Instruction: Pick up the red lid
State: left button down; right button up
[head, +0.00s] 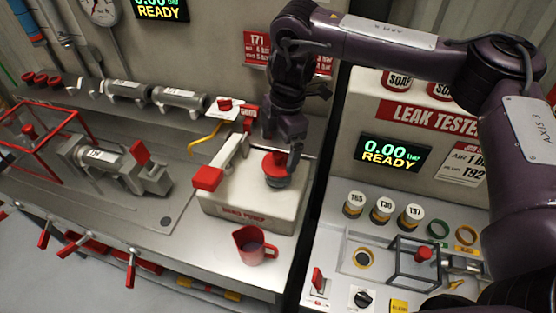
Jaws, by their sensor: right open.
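The red lid (274,164) sits on a dark round neck on top of the white hand pump tank (250,211). My right gripper (282,152) comes down from above and is at the lid, pointing downward. It is open, with one finger along the lid's right side. The other finger is hard to make out, and I cannot tell whether either one touches the lid. My left gripper is not in view.
A red pump handle (208,178) lies just left of the lid. A red jug (252,246) stands at the bench's front edge. A grey vise (118,165) is at left. The leak tester (440,118) stands at right, beyond a dark gap.

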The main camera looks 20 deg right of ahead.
aim_at(278, 153)
jog(key=f, duration=0.1)
jog(key=f+p, duration=0.1)
jog(key=shift+w+d+f, duration=0.15)
jog(key=shift+w+f, duration=0.05)
jog(key=shift+f, duration=0.15)
jog(key=shift+s+a+f, duration=0.15)
jog(key=shift+a+f, duration=0.05)
jog(key=shift+f, duration=0.3)
jog(key=c, duration=0.9)
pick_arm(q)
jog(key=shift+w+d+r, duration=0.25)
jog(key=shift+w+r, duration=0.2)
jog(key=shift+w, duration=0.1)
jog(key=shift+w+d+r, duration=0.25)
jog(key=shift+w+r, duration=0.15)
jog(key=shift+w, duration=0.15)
pick_arm(e)
jog(key=shift+c, duration=0.7)
